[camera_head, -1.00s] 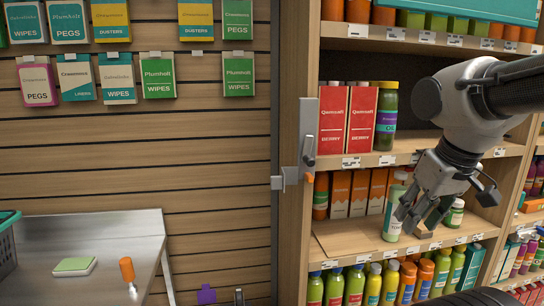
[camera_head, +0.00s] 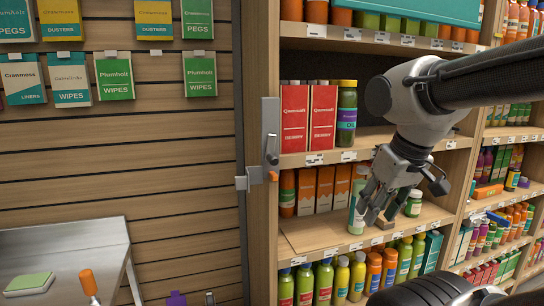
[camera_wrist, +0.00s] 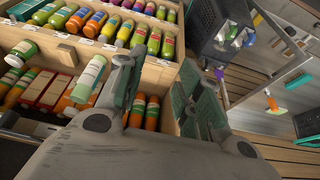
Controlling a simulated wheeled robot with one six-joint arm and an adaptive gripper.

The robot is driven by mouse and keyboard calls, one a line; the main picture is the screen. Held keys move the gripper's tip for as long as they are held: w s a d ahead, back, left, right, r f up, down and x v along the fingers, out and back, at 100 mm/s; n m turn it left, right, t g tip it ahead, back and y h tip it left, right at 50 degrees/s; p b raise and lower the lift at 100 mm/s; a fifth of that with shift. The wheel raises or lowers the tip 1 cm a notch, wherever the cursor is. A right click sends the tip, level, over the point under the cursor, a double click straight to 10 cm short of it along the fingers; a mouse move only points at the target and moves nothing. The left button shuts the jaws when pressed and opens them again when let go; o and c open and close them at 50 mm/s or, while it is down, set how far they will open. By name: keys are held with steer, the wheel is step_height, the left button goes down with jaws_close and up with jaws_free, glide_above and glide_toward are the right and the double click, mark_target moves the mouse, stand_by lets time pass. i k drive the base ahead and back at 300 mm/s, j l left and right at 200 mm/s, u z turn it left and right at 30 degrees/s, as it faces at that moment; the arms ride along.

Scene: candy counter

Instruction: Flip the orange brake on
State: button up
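A small orange tab (camera_head: 272,176) sits at the foot of a grey metal plate (camera_head: 270,115) on the shelf's left upright. A grey lever handle (camera_head: 270,148) stands roughly upright just above it. This tab looks like the orange brake, but it is too small to read its position. My gripper (camera_head: 374,205) is right of the plate and lower, in front of the shelf. In the wrist view my gripper (camera_wrist: 160,88) has its two fingers apart with nothing between them. A pale green bottle (camera_head: 357,208) stands close to the fingers and lies outside them.
Shelves of bottles and boxes fill the right, with a wooden shelf board (camera_head: 315,235) below my gripper. A metal counter (camera_head: 85,245) at lower left holds a green pad (camera_head: 29,284) and an orange-handled tool (camera_head: 88,282).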

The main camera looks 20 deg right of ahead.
mark_target(273, 176)
steer(key=k+j+u, duration=0.1)
steer(key=j+u, duration=0.15)
steer(key=j, duration=0.4)
steer(key=k+j+u, duration=0.2)
steer(key=j, duration=0.45)
steer(key=i, duration=0.1)
